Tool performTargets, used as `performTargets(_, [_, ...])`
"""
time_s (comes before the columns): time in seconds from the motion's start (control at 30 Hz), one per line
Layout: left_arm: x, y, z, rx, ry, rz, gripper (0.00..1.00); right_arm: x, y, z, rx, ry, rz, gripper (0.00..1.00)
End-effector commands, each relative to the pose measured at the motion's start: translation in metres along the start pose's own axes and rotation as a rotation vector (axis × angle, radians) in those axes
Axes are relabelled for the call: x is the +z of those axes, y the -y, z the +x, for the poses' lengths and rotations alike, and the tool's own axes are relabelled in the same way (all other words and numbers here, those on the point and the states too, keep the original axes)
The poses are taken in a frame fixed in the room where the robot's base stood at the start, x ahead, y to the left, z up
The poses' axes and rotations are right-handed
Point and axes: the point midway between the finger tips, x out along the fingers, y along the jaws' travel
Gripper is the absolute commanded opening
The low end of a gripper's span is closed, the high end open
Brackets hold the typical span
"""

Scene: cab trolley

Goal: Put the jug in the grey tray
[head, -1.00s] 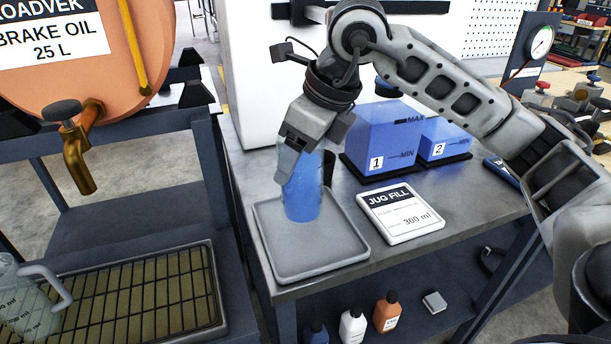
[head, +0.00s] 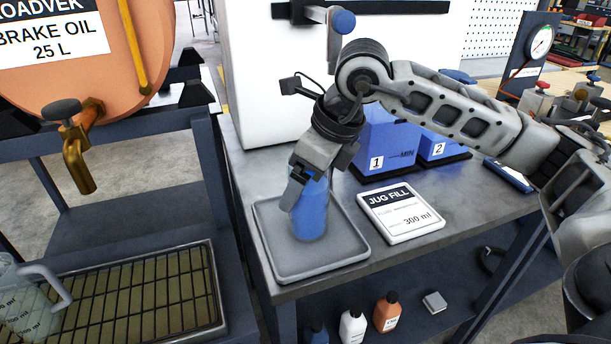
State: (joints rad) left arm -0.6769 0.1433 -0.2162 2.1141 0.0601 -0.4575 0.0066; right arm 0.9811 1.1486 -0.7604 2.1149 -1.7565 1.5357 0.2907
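A clear measuring jug (head: 22,300) with a pale handle and ml marks stands on the slatted grate at the lower left, cut off by the picture edge. The grey tray (head: 275,262) lies on the bench. A blue vessel (head: 311,222) is upright over the middle of the tray, its upper part hidden by my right gripper (head: 303,186). The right gripper comes down from above and appears shut on this vessel. I cannot tell if the vessel's bottom touches the tray floor. My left gripper is not in view.
A JUG FILL card (head: 402,215) reading 300 ml lies right of the tray. Blue boxes 1 (head: 388,145) and 2 (head: 437,148) stand behind it. A brass tap (head: 78,165) hangs from the orange drum (head: 95,75) at left. Small bottles stand on the lower shelf.

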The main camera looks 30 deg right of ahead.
Motion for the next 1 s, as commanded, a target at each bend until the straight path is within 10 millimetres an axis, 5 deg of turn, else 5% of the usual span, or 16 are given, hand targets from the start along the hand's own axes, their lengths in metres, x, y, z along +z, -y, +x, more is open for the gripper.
performTargets(0.37, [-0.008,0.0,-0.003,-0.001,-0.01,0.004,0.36,0.002,0.0,-0.011,-0.001,0.002,0.0,0.82])
performTargets(0.8, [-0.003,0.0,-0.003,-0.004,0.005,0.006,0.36,0.002,0.0,-0.1,-0.003,0.003,0.0,0.82])
performTargets(1.0, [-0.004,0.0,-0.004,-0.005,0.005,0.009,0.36,0.002,0.0,-0.12,0.0,0.001,0.001,0.82])
